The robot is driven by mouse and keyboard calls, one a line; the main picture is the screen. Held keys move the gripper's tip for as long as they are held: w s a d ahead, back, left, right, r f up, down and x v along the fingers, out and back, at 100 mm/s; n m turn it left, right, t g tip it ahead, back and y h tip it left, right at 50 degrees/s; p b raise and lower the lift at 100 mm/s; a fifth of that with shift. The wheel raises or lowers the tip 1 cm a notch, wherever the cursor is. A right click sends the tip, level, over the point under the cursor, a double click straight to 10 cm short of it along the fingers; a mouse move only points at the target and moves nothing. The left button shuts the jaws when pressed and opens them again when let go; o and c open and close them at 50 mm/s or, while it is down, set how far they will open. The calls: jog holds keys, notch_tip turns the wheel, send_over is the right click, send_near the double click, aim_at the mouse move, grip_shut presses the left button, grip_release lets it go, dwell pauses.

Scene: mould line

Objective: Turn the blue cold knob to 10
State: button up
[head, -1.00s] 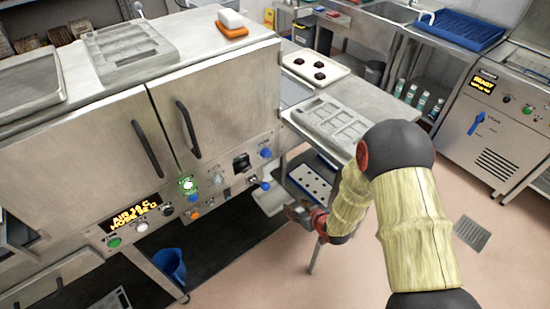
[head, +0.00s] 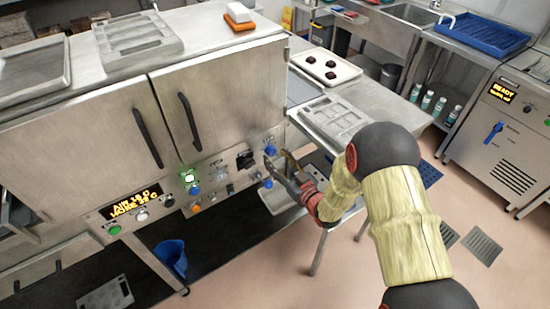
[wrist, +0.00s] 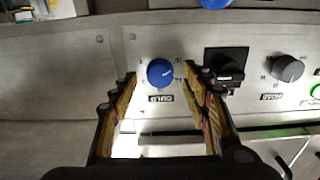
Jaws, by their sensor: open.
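The blue cold knob (head: 270,150) is at the right end of the oven's front panel. In the wrist view the cold knob (wrist: 160,72) shows face on, with its label upside down below it and small scale marks around it. The marks and pointer are too small to read. My gripper (head: 278,160) is open in front of the panel, just by the knob. In the wrist view, my gripper's fingers (wrist: 160,80) stand on either side of the knob with gaps, and I see no contact.
A black switch (wrist: 227,63) and a grey knob (wrist: 288,68) sit beside the cold knob. Another blue part (head: 268,183) is below it on the panel. A display (head: 134,201) glows at the panel's left. A bench with a grey mould (head: 336,121) stands close on the right.

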jog(key=shift+x, duration=0.95)
jog(key=shift+c, duration=1.3)
jog(key=c, duration=0.9)
